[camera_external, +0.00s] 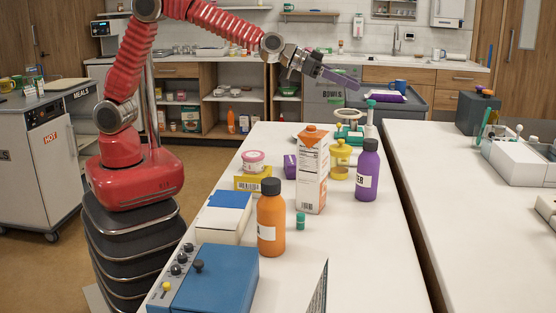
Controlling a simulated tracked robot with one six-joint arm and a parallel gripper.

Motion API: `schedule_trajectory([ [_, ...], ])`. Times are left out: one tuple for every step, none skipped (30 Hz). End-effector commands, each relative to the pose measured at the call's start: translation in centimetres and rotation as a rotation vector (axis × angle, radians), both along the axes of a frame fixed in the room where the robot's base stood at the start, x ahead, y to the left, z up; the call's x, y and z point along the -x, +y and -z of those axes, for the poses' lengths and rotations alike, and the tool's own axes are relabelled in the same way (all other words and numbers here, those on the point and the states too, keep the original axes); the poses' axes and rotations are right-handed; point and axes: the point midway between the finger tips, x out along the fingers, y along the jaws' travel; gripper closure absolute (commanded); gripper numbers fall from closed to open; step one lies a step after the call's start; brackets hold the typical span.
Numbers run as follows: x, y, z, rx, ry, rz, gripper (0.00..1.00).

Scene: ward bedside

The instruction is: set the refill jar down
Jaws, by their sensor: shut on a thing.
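My gripper (326,72) is high over the far end of the white table, stretched out to the right. It is shut on a slim purple-grey thing (345,79), which sticks out to the right and tilts slightly down, clear of the table. At this size I cannot tell whether this is the refill jar. No label that I can read marks either as the refill jar.
An orange-and-white carton (313,175), an orange bottle (271,220) and a purple bottle (368,172) stand on the white table (365,265). A green-based stand (348,134) is at the far end. A blue box (218,278) is in front. The table's right foreground is mostly clear.

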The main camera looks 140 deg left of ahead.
Motion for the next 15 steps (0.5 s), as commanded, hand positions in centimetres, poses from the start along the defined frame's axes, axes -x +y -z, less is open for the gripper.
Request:
schedule_trajectory([
  [-0.3,-0.2,0.0,0.001,-0.001,0.003,0.76],
  [-0.5,-0.3,0.0,0.001,-0.001,0.004,0.76],
  [-0.8,-0.4,0.0,0.001,-0.001,0.005,0.76],
  [-0.9,-0.5,0.0,0.001,-0.001,0.006,0.76],
  [-1.1,-0.6,-0.1,0.001,-0.001,0.007,0.76],
  [-1.4,-0.7,-0.1,0.001,-0.001,0.008,0.76],
  [-1.5,-0.8,-0.1,0.001,-0.001,0.009,0.76],
  [-1.7,-0.9,-0.1,0.001,-0.001,0.01,0.76],
  [-2.0,-1.0,-0.1,0.001,-0.001,0.011,0.76],
  [-2.2,-1.1,-0.1,0.001,-0.001,0.014,0.76],
  [-2.4,-1.3,-0.1,0.001,-0.001,0.014,0.76],
  [-2.6,-1.4,-0.1,0.002,0.0,0.017,0.76],
  [-2.9,-1.6,-0.1,0.001,0.0,0.018,0.76],
  [-3.1,-1.7,-0.1,0.002,-0.001,0.02,0.76],
  [-3.4,-1.9,-0.1,0.001,-0.001,0.021,0.76],
])
